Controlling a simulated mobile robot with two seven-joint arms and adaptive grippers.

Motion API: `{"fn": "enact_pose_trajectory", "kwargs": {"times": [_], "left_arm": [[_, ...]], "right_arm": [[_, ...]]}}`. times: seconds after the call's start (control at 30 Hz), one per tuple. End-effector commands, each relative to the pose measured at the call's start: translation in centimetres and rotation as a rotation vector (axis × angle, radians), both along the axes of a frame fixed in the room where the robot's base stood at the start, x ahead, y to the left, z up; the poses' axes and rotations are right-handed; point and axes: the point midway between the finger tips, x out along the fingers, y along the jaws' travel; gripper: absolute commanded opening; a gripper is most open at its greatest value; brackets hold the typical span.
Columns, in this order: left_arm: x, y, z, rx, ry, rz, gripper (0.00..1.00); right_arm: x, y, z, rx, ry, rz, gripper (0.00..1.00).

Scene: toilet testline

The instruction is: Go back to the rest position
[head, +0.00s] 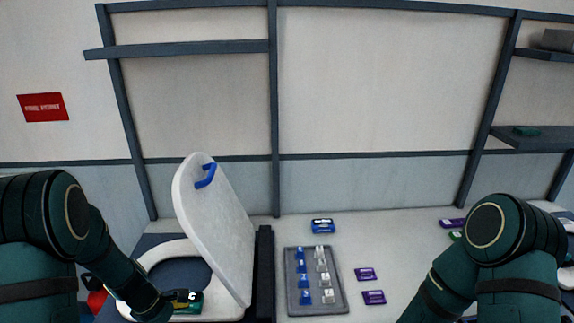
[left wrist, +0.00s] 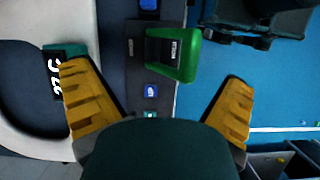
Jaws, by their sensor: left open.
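My left arm comes in from the left in the head view, and its gripper (head: 182,296) is low over the front of the white toilet seat (head: 155,257). The raised white lid (head: 212,228) with a blue handle (head: 205,176) stands tilted beside it. In the left wrist view the two yellow fingers of my left gripper (left wrist: 158,82) are wide apart with nothing held between them. Beyond them is a green-framed device (left wrist: 174,54) on a dark surface. My right arm shows at the lower right of the head view, but its gripper is out of the picture.
A grey tray (head: 288,283) with blue and white pieces lies on the counter. A blue box (head: 322,226) and purple packs (head: 373,297) lie near it. A dark upright edge (head: 264,275) stands right of the lid. Dark bins (left wrist: 285,160) show in the wrist view.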

Motion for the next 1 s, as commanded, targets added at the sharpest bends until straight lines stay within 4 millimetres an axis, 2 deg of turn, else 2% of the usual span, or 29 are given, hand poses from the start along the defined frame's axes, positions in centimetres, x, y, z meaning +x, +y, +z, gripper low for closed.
{"fn": "enact_pose_trajectory", "kwargs": {"times": [0.03,0.1,0.33,0.5,0.7,0.8,1.0], "left_arm": [[-1.2,-0.9,-1.6,0.023,0.000,-0.079,0.99],[-2.4,-1.9,-3.4,0.059,-0.023,-0.198,0.99],[-6.4,-6.6,-8.0,0.137,-0.171,-0.661,0.99],[-8.5,-11.0,-9.3,0.148,-0.355,-0.979,0.99],[-10.5,-16.6,-8.7,0.135,-0.614,-1.260,0.99],[-10.3,-16.6,-11.3,0.142,-0.618,-1.268,0.99],[-10.4,-16.7,-15.1,0.140,-0.606,-1.269,0.99]], "right_arm": [[0.0,0.0,0.0,0.001,-0.001,0.001,0.00],[0.0,0.0,0.0,0.001,-0.001,0.001,0.00],[0.1,0.1,0.0,0.001,-0.001,0.001,0.00],[0.0,0.0,0.0,0.000,0.000,0.000,0.00],[0.0,0.0,0.0,0.001,-0.001,0.001,0.00],[-0.1,0.2,-2.7,-0.001,0.002,0.004,0.00],[-0.3,0.3,-6.5,-0.005,0.011,0.007,0.00]]}}
